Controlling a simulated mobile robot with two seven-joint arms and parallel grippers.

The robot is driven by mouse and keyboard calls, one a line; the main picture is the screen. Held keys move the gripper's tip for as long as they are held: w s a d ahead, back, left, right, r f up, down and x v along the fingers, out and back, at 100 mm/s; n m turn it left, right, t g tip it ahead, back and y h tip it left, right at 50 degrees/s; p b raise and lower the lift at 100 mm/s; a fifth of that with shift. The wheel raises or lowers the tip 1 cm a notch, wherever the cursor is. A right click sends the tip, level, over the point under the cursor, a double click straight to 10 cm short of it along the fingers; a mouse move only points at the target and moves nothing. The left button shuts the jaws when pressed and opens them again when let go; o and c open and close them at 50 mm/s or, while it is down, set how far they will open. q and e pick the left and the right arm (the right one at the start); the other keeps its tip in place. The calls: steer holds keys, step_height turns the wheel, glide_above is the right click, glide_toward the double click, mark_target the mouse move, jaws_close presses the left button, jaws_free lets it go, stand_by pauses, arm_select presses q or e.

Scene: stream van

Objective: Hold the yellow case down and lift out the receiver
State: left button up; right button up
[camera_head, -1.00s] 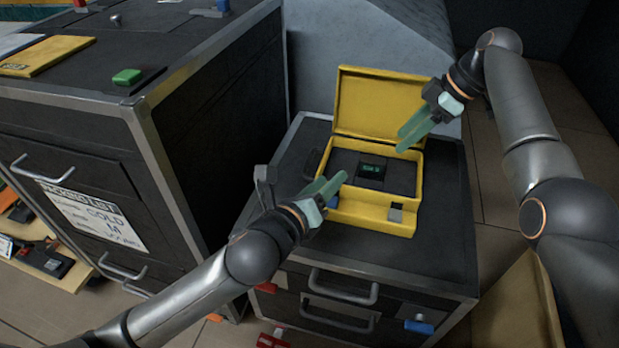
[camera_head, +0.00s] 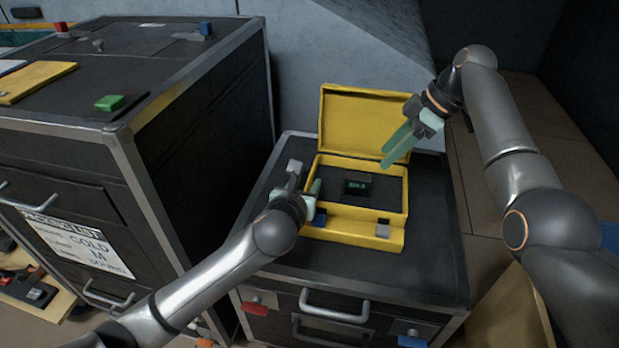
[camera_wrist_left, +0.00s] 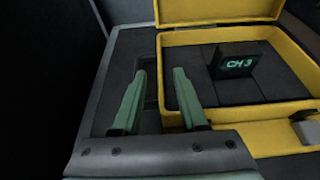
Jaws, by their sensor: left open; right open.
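The yellow case (camera_head: 340,228) stands with its lid up on a dark cabinet. The receiver (camera_head: 358,184), a small black block with a green display, sits in the case's dark foam. In the left wrist view the receiver (camera_wrist_left: 237,62) reads "CH 3". My left gripper (camera_head: 306,181) is open at the case's left side. In its wrist view the fingers (camera_wrist_left: 160,78) appear on either side of the case's left wall; I cannot tell whether they touch it. My right gripper (camera_head: 388,160) is open and empty, above the right part of the case, apart from the receiver.
The cabinet top (camera_head: 432,215) is clear to the right of the case. A taller dark cabinet (camera_head: 190,130) stands at left, with a green block (camera_head: 109,102) and a yellow board (camera_head: 36,80) on top. A grey slope (camera_head: 330,50) rises behind the case.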

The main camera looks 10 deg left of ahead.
mark_target(310, 176)
arm_select(q)
steer(key=shift+x, duration=2.2)
jaws_close()
